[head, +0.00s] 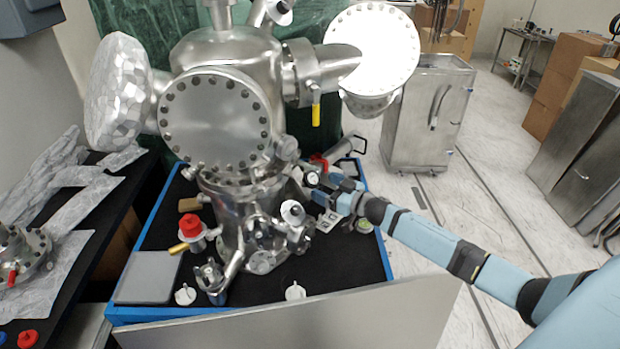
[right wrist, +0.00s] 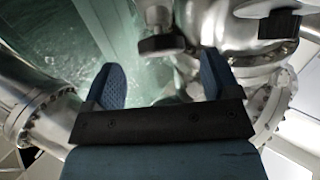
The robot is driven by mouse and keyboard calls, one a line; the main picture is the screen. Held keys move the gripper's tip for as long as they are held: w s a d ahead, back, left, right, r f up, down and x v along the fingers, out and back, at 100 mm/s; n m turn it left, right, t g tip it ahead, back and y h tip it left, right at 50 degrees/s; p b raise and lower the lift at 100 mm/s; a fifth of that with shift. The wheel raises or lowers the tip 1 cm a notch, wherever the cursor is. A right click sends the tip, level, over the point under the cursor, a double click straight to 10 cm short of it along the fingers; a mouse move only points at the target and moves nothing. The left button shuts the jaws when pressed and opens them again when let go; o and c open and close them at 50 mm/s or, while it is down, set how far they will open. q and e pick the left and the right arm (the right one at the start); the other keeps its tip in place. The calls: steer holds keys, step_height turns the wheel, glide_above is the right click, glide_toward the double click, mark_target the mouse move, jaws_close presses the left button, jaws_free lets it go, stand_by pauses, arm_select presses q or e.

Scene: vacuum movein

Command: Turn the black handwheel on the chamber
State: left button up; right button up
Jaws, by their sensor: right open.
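The steel vacuum chamber (head: 214,118) stands on the black-topped blue bench. My right gripper (head: 318,186) reaches in from the right, close to the chamber's lower right side. In the right wrist view, my right gripper (right wrist: 160,80) is open with its two blue fingers apart and nothing clamped between them. A dark, round knob-like part (right wrist: 160,45), apparently the handwheel, shows edge-on past and between the fingertips. I cannot tell whether the fingers touch it. In the head view the handwheel is too small and partly hidden to make out surely. My left gripper is not in view.
Steel pipes and flanges (right wrist: 35,105) crowd both sides of the gripper in the right wrist view. On the bench are a grey plate (head: 148,277) and a red-capped part (head: 190,226). A steel cabinet (head: 428,115) stands behind right; open floor lies at right.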

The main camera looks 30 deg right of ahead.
mark_target(316, 182)
steer(key=x, duration=0.6)
steer(key=shift+c, duration=0.4)
steer(key=c, duration=0.8)
steer(key=shift+c, duration=0.2)
